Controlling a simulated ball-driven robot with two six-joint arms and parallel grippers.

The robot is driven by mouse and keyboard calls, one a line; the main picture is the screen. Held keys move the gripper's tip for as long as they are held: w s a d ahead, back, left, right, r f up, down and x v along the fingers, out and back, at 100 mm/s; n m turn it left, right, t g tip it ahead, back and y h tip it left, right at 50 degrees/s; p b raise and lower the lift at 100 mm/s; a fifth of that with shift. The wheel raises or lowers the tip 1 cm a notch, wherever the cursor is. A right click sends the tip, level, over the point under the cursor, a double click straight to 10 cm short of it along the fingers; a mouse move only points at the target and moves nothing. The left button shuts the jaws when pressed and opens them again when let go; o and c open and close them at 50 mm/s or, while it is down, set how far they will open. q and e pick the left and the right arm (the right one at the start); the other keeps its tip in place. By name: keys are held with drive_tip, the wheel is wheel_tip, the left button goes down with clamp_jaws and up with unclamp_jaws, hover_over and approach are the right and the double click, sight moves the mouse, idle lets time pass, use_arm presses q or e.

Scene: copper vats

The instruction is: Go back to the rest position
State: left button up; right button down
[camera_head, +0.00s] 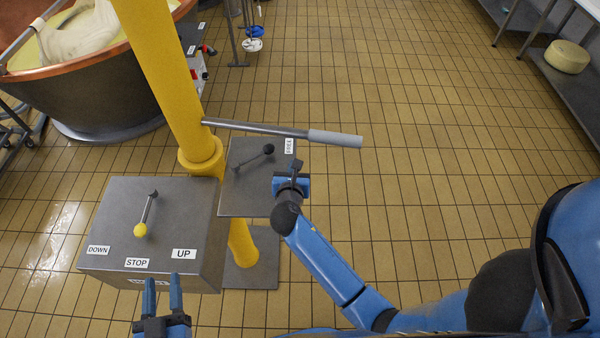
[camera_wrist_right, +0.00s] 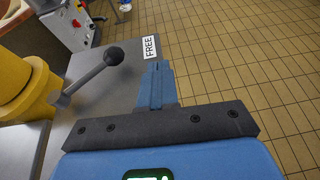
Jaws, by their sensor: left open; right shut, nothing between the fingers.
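My left gripper (camera_head: 162,284) is open and empty, its two blue fingers apart at the front edge of the larger grey control box (camera_head: 108,215). My right gripper (camera_head: 295,168) is shut with nothing between its fingers, by the right edge of the smaller grey box (camera_head: 240,195). In the right wrist view its blue fingers (camera_wrist_right: 155,82) are together beside the FREE label (camera_wrist_right: 150,46). The yellow-knobbed lever (camera_head: 147,214) stands on the larger box, apart from my left gripper. The black-knobbed lever (camera_head: 254,158) is on the smaller box, apart from my right gripper.
A yellow post (camera_head: 167,75) rises behind the boxes. A metal bar with a grey handle (camera_head: 335,138) reaches right from it, just beyond my right gripper. A copper vat (camera_head: 95,90) stands at upper left. The tiled floor (camera_head: 430,130) is clear at centre right.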

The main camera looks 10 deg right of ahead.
drive_tip(key=s+a+r+m+t+y+b, duration=0.4)
drive_tip(key=s+m+y, duration=0.45)
drive_tip(key=m, duration=0.75)
use_arm(q)
wheel_tip(320, 180, down, 11)
drive_tip(key=b, duration=0.7)
drive_tip(key=shift+s, duration=0.2)
use_arm(e)
drive_tip(key=s+d+f+m+h, duration=0.2)
drive_tip(key=s+d+f+m, duration=0.1)
drive_tip(key=s+d+m, duration=0.4)
drive_tip(key=s+d+f+m+h, duration=0.2)
drive_tip(key=s+d+m, duration=0.5)
drive_tip(key=s, duration=0.6)
drive_tip(key=f+m, duration=0.1)
drive_tip(key=m, duration=0.1)
drive_tip(key=shift+s+d+f+m+t, duration=0.15)
drive_tip(key=shift+s+d+m+t, duration=0.15)
drive_tip(key=shift+t, duration=0.1)
